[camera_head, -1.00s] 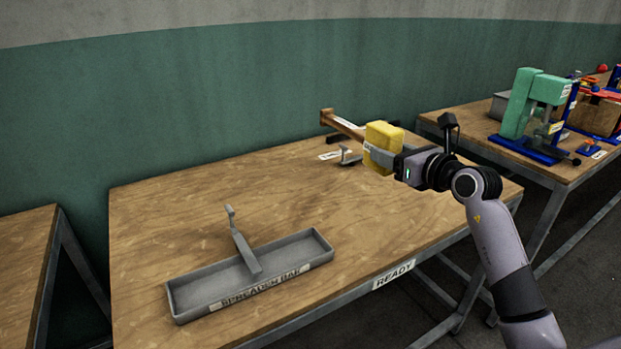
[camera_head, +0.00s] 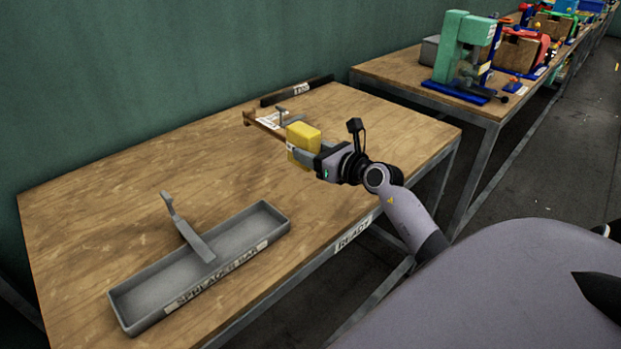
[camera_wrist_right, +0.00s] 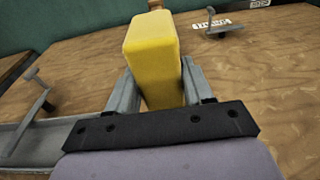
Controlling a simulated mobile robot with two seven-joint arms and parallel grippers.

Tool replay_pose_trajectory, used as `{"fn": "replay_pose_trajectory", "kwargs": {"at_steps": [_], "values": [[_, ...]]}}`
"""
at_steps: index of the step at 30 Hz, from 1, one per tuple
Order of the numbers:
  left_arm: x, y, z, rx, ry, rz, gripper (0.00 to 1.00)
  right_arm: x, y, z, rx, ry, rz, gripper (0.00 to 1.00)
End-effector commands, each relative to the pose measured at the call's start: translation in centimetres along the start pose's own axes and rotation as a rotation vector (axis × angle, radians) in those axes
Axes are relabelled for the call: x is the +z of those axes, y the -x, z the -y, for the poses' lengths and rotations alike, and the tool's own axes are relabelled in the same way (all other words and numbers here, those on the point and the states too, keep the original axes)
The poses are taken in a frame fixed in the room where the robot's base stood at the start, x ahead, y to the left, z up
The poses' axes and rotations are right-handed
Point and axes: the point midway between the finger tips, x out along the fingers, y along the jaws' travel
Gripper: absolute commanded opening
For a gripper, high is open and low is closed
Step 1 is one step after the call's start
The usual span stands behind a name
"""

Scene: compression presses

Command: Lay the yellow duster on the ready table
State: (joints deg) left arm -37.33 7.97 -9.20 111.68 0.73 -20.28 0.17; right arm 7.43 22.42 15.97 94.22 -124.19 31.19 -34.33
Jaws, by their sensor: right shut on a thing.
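The yellow duster (camera_head: 304,136) is a block with a brown wooden handle (camera_head: 262,124) sticking out on its far side. My right gripper (camera_head: 303,155) is shut on the duster and holds it over the back right part of the ready table (camera_head: 110,190). In the right wrist view the yellow block (camera_wrist_right: 153,55) sits between the two grey fingers (camera_wrist_right: 155,90). I cannot tell whether the duster touches the table top. My left gripper is not in view.
A grey spreader bar tray (camera_head: 200,268) with a grey bar leaning in it stands at the table's front. A small grey hook stand (camera_head: 282,114) and a dark labelled strip (camera_head: 298,90) are near the duster. The table's left part is clear. Another table (camera_head: 400,70) holds a green press (camera_head: 465,50).

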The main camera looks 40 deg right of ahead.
Motion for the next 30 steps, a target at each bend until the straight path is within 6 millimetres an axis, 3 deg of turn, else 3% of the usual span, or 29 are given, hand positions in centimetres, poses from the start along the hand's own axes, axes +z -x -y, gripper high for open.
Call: {"fn": "replay_pose_trajectory", "kwargs": {"at_steps": [1,8,15,28,29,30], "values": [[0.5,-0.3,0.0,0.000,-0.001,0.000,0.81,-1.2,-0.2,0.0,-0.001,-0.001,0.001,0.16],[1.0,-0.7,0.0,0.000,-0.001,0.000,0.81,-3.2,-0.5,0.0,0.000,0.000,0.002,0.16],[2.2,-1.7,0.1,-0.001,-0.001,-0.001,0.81,-6.7,-1.0,0.1,-0.001,0.000,0.001,0.16],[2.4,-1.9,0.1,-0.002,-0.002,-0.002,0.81,-7.2,-1.1,0.0,-0.001,0.001,0.003,0.16],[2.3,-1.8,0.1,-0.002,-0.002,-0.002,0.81,-7.1,-1.1,0.0,-0.001,0.001,0.001,0.61],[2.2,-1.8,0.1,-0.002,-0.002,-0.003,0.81,-7.1,-1.1,0.0,0.000,0.001,0.001,0.74]]}}
